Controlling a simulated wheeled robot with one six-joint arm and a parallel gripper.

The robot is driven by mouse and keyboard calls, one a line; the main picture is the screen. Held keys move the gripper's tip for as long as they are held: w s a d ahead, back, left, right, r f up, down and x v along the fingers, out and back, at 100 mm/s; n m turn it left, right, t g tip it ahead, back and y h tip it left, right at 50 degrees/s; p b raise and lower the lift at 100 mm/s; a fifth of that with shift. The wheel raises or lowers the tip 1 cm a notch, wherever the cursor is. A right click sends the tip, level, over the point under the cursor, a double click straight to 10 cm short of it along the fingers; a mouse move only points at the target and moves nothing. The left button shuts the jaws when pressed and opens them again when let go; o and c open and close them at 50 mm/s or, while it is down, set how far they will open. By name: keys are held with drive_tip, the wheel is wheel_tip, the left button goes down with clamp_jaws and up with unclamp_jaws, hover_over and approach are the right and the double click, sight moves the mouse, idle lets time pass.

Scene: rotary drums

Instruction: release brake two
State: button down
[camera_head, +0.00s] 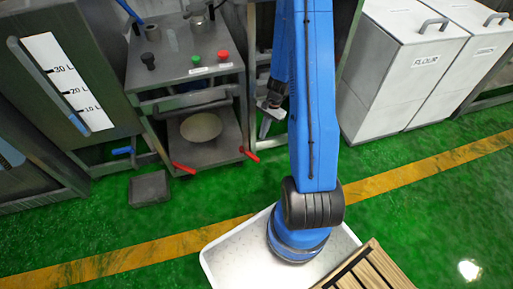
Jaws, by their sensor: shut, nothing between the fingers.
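Two red pedal-like levers stick out low at the front of a grey steel machine (188,76): a left red lever (183,168) and a right red lever (249,154). They look like brakes, but I see no label saying which is brake two. My gripper (265,132) points down just right of the machine, above and to the right of the right lever and apart from it in the picture. It is shut and empty. My blue arm partly hides the gripper's right side.
The machine's top has a green button (196,60), a red button (223,55) and a black knob (148,61). A tank with a litre scale (68,82) stands left, white flour bins (402,65) right. A dark tray (149,188) lies on the green floor.

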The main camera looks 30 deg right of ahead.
sight(249, 155)
drive_tip(key=shift+d+f, duration=0.15)
drive_tip(key=shift+f, duration=0.35)
drive_tip(key=shift+f, duration=0.15)
drive_tip(key=x, duration=0.9)
drive_tip(key=shift+a+f, duration=0.25)
drive_tip(key=shift+f, duration=0.05)
